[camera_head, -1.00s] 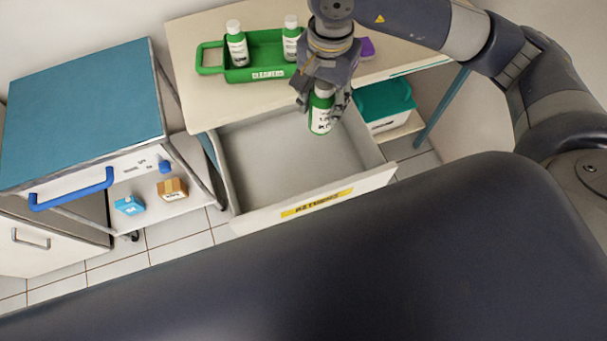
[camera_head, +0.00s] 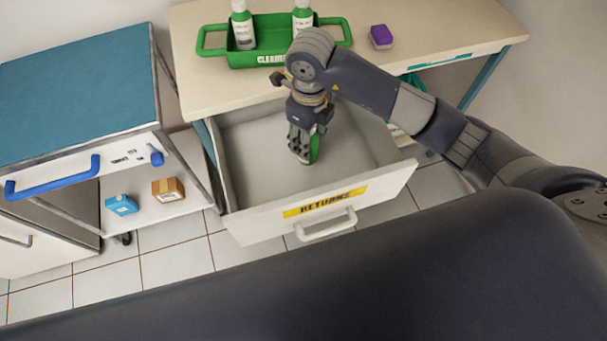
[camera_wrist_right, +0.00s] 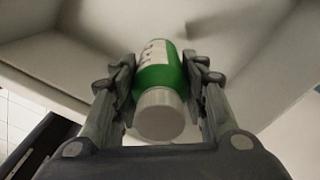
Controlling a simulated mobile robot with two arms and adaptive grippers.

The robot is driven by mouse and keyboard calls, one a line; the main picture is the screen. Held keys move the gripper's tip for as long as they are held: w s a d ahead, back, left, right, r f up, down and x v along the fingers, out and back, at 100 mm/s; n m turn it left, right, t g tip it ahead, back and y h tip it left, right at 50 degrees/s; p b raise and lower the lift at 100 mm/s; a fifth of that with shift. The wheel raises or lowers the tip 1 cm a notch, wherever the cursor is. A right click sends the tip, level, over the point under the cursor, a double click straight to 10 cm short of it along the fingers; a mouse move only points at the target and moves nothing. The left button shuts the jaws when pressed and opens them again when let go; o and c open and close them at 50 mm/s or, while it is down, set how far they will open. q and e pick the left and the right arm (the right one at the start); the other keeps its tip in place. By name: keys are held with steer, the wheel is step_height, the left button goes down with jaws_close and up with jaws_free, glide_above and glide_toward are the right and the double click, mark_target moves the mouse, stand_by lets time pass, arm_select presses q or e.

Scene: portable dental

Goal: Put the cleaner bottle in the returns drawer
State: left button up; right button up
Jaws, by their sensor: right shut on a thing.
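The cleaner bottle, green with a white label and white cap, is in my right gripper (camera_head: 303,152). In the head view only a green strip of the bottle (camera_head: 314,148) shows beside the fingers. In the right wrist view the bottle (camera_wrist_right: 160,88) sits between both fingers (camera_wrist_right: 160,85), cap toward the camera. The returns drawer (camera_head: 262,222) is pulled open, with a yellow RETURNS label and a white handle. My right gripper is shut on the bottle inside the drawer's outline. I cannot tell whether the bottle touches the drawer floor. My left gripper is not in view.
A green caddy (camera_head: 271,60) with two similar bottles (camera_head: 243,27) stands on the desk (camera_head: 440,30) behind the drawer. A purple block (camera_head: 381,37) lies right of it. A blue-topped cart (camera_head: 75,95) stands left, with small boxes (camera_head: 168,188) on its shelf. The drawer otherwise looks empty.

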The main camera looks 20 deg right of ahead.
steer(key=shift+f, duration=0.75)
steer(key=shift+m, duration=0.3)
step_height(320, 180, down, 5)
steer(key=shift+s+f, duration=0.1)
steer(key=shift+f, duration=2.45)
steer(key=shift+f, duration=0.1)
steer(key=o, duration=1.2)
